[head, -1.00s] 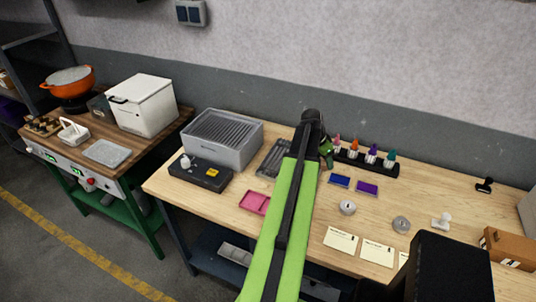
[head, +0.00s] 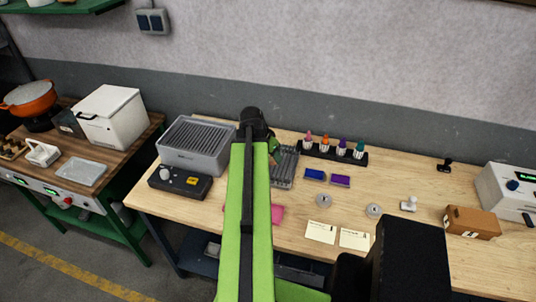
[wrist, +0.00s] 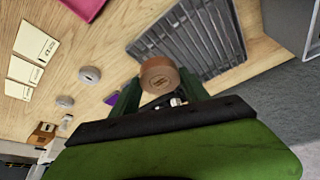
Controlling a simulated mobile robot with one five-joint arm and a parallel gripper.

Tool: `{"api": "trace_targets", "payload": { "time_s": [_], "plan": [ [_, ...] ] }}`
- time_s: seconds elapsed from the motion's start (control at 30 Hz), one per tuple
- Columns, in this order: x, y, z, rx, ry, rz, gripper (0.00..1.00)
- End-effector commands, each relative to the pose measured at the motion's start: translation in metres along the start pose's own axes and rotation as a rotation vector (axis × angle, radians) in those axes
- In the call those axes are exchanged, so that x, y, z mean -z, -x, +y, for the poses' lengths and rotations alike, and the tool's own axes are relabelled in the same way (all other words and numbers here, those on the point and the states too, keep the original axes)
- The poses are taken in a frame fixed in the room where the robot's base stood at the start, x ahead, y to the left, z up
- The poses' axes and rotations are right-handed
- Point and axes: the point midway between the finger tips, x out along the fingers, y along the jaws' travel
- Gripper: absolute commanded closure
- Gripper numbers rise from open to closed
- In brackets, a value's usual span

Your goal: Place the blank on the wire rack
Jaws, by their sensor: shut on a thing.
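The blank (wrist: 159,76) is a short brown cylinder with a mark on its round end. My gripper (wrist: 160,90) is shut on it, with a dark green finger on each side. The wire rack (wrist: 180,48) is a dark grey ribbed tray lying on the wooden bench, beyond the blank in the wrist view. The blank appears next to the rack's near edge there; its height above the bench is hard to tell. In the head view the rack (head: 287,168) shows just right of my arm, which hides part of it. The blank is not clearly visible there.
A grey slatted-top box (head: 196,146) and a black control box (head: 180,183) stand left of my arm. A bottle holder (head: 335,152) is behind the rack to the right. Blue and purple pads (head: 327,177), round discs and cards lie further right.

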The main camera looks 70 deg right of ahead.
Motion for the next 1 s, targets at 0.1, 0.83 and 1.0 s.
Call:
{"api": "trace_targets", "payload": {
  "time_s": [0.1, 0.83, 1.0],
  "plan": [
    [0.002, -0.009, -0.006, 0.000, 0.001, 0.000, 1.00],
    [0.043, -0.100, -0.088, 0.001, 0.001, 0.000, 1.00],
    [0.031, -0.128, -0.089, 0.001, 0.001, 0.000, 1.00]
  ]
}}
